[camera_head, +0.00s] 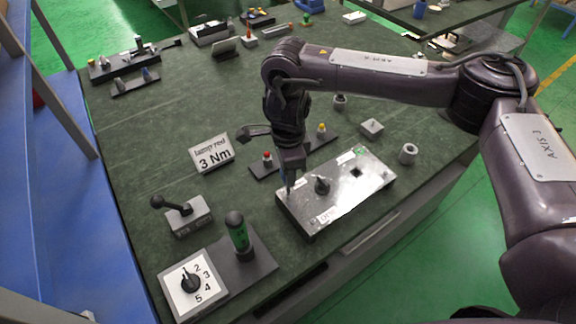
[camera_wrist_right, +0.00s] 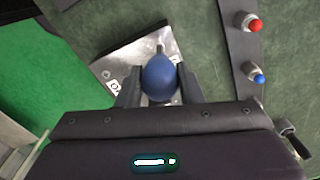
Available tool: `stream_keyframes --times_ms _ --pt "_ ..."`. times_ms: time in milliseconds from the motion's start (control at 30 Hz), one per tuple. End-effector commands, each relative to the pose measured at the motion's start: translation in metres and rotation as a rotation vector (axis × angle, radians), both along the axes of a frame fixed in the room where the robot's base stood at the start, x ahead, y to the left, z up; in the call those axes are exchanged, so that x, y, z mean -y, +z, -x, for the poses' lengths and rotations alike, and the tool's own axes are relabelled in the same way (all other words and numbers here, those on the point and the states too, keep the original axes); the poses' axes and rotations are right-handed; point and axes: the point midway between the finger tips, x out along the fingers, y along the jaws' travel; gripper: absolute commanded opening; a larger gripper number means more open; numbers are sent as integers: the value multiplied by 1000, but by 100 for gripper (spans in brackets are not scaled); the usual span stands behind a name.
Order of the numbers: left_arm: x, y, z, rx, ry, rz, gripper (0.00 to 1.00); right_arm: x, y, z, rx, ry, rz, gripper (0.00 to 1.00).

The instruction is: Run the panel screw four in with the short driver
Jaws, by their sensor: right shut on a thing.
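The metal panel box (camera_head: 355,194) lies near the front edge of the green bench, with a dark knob on top and a dark square opening. Its corner also shows in the right wrist view (camera_wrist_right: 112,88). My right gripper (camera_head: 291,170) points down over the panel's left end. In the wrist view it (camera_wrist_right: 158,90) is shut on a blue rounded driver handle (camera_wrist_right: 158,76). A thin part of the driver (camera_head: 289,187) shows below the fingers, close to the panel's left corner. Whether its tip touches a screw is hidden. My left gripper is not in view.
A "lamp red 3 Nm" sign (camera_head: 213,152) stands left of the arm. A lever block (camera_head: 187,214), a green cylinder (camera_head: 238,232) on a dark plate and a numbered dial (camera_head: 191,281) stand at front left. A small grey cylinder (camera_head: 408,153) stands right of the panel.

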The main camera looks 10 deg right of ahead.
Motion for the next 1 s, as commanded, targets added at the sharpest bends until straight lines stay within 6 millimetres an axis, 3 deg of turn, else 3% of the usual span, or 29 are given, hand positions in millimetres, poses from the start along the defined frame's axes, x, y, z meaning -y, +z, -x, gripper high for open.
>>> stream_keyframes --times_ms 267,600,1000 --pt "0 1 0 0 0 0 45 0 0 0 0 -19 0 9" --pt "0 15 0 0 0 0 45 0 0 0 -1 -324 0 9" --pt "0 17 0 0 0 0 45 0 0 0 -1 -383 0 9"
